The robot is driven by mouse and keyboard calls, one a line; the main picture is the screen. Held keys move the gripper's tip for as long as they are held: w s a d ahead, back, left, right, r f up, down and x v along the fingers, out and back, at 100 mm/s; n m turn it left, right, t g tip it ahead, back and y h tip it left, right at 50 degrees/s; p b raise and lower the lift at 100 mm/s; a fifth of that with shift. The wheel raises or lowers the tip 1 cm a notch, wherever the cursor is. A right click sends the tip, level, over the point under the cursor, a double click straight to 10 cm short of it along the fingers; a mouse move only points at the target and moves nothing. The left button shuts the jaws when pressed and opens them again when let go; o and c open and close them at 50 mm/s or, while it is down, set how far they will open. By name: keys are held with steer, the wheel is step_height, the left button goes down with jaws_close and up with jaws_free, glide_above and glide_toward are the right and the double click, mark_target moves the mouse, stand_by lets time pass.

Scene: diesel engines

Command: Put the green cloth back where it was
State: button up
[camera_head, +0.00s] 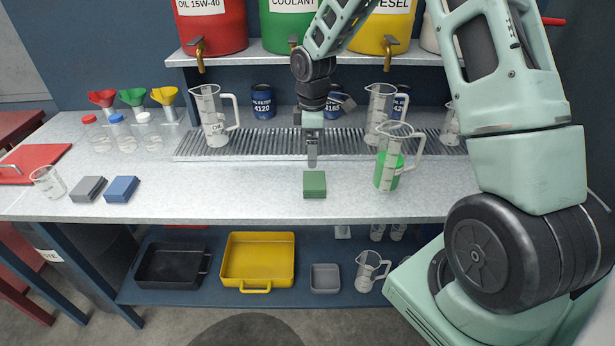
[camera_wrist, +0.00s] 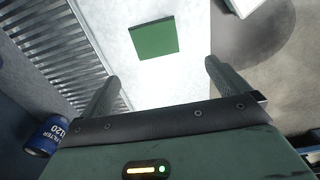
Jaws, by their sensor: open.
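The green cloth (camera_head: 314,185) is a small folded block lying on the bench near its front edge, left of a jug of green liquid. It also shows in the wrist view (camera_wrist: 154,39), ahead of my fingers and apart from them. My gripper (camera_head: 311,160) hangs above the bench just behind the cloth, pointing down. In the wrist view its two fingers (camera_wrist: 161,77) are spread with nothing between them. A grey cloth (camera_head: 89,189) and a blue cloth (camera_head: 121,189) lie side by side at the left of the bench.
The jug of green liquid (camera_head: 388,168) stands close to the right of the green cloth. More jugs stand on the slotted drain strip (camera_head: 270,146) behind. A clear beaker (camera_head: 48,182) stands left of the grey cloth. The bench between blue and green cloths is clear.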

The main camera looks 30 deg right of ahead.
steer(key=s+a+r+m, duration=0.1)
steer(key=s+a+r, duration=0.3)
steer(key=s+a, duration=0.45)
steer(key=s+a+r, duration=0.5)
steer(key=s+a, duration=0.1)
steer(key=a, duration=0.6)
steer(key=s+a+r+m, duration=0.1)
steer(key=s+a, duration=0.1)
steer(key=s, duration=0.6)
steer(key=s+a+r+m, duration=0.1)
steer(key=s+a, duration=0.1)
steer(key=s, duration=0.6)
steer(key=shift+a+y, duration=0.3)
